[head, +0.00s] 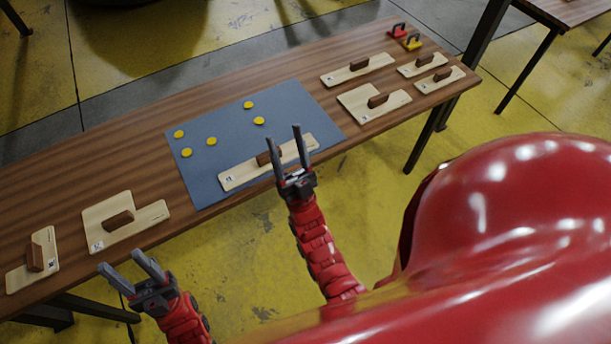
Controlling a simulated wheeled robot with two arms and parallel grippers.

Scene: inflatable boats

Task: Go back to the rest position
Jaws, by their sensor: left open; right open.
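My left gripper (132,272) is open and empty, off the table's front edge at the lower left, below a stepped wooden piece. My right gripper (286,150) is open. Its fingers show over the long wooden piece (240,174) with a brown handle, which lies on the blue-grey mat (300,97). One finger overlaps the piece near its handle in the picture. I cannot tell whether the fingers touch it. The handle is partly hidden behind the fingers.
The long wooden table (110,150) also holds several yellow discs (259,121) on the mat. Stepped wooden piece (100,215) and small wooden piece (45,235) lie left. Several handled pieces (355,100), red clamp (398,31) and yellow clamp (412,43) lie right. A red hull (530,220) fills the lower right.

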